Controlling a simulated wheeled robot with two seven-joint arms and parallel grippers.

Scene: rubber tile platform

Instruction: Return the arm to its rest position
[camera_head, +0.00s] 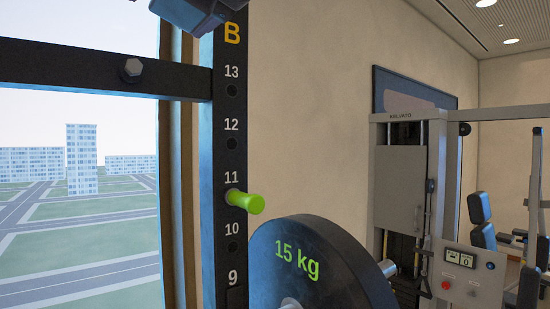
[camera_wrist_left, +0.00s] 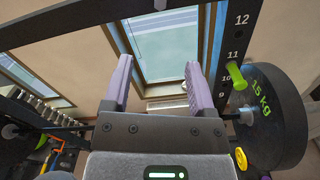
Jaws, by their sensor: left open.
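My left gripper (camera_wrist_left: 158,64) shows in the left wrist view with its two pale purple fingers spread wide apart and nothing between them. Beyond the fingers are a window and wall. A bright green pin (camera_head: 245,202) sticks out of the black numbered upright (camera_head: 232,145), between marks 11 and 10. The pin also shows in the left wrist view (camera_wrist_left: 236,76), to the right of my gripper and apart from it. At the top edge of the head view, a dark bluish part is cut off; I cannot tell what it is. My right gripper is in neither view.
A black 15 kg plate (camera_head: 318,268) hangs in front of the upright; it also shows in the left wrist view (camera_wrist_left: 278,120). A dark crossbar (camera_head: 90,72) joins the upright. A grey cable machine (camera_head: 405,165) stands at the right. A dumbbell rack (camera_wrist_left: 35,110) is at left.

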